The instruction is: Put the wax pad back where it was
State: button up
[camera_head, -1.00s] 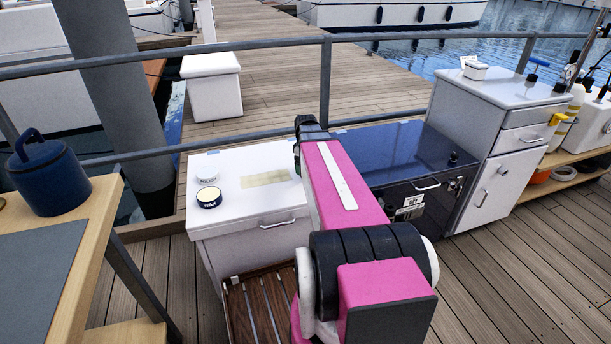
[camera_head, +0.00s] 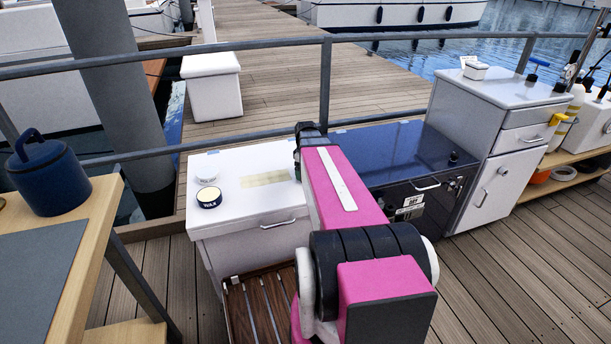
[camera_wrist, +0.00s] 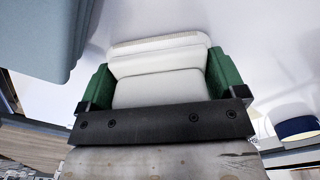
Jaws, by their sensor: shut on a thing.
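My gripper (camera_wrist: 158,72) has two green fingers and is shut on a white, block-like pad (camera_wrist: 158,90), seen between them in the wrist view. A pale ribbed edge shows at its far side. In the head view my pink arm reaches over the right side of the white chest (camera_head: 225,217) and hides the gripper and pad. The round wax tin (camera_head: 209,197) stands on the chest at the left, apart from the gripper. A pale yellowish rectangle (camera_head: 262,179) marks the chest top between the tin and my arm. I cannot tell whether the pad touches any surface.
A white round tin (camera_head: 207,170) stands behind the wax tin. A dark glossy-topped cabinet (camera_head: 405,150) stands right of my arm. A grey rail (camera_head: 255,146) runs behind. A blue-grey object (camera_wrist: 35,35) is close to the gripper at upper left in the wrist view.

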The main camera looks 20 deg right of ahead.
jog(key=shift+f, duration=0.3)
jog(key=o, duration=0.6)
jog(key=shift+o, duration=0.2)
jog(key=shift+r, duration=0.1)
notch_tip(320, 180, up, 11)
jog(key=shift+f, duration=0.2)
dwell(0.4)
